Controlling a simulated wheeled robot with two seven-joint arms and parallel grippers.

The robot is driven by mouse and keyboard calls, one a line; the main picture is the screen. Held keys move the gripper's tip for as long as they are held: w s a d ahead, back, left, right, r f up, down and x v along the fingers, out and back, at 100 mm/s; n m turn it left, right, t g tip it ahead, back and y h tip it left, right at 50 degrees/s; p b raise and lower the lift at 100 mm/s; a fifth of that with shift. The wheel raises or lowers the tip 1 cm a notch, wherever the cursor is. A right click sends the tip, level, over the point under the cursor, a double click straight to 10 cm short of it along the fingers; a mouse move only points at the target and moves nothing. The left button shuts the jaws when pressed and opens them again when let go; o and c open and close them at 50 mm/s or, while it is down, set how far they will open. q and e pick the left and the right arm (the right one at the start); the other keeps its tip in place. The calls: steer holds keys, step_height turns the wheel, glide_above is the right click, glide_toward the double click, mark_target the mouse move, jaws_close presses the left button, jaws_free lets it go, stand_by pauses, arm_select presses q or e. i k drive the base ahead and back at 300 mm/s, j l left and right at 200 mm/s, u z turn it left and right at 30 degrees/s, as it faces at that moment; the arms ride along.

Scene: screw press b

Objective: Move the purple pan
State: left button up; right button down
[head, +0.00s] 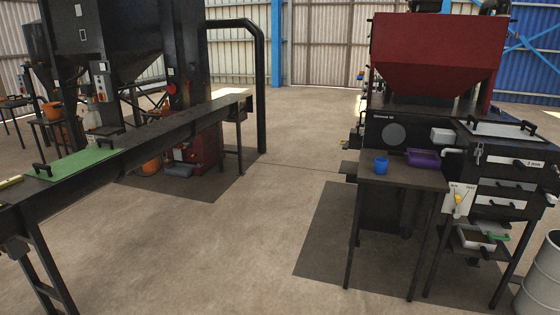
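The purple pan (423,158) sits on the dark side table (402,178) in front of the machine with the red hopper, at the right of the head view. It stands towards the back right of that table, near the machine's pipe. Neither of my grippers shows in the head view.
A blue cup (381,165) stands on the same table, left of the pan. The machine (420,120) rises behind it. A grey drum (540,275) is at the right edge. A long dark conveyor (150,140) runs along the left. The floor (260,230) between is clear.

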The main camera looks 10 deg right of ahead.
mark_target(413, 157)
steer(key=i, duration=2.1)
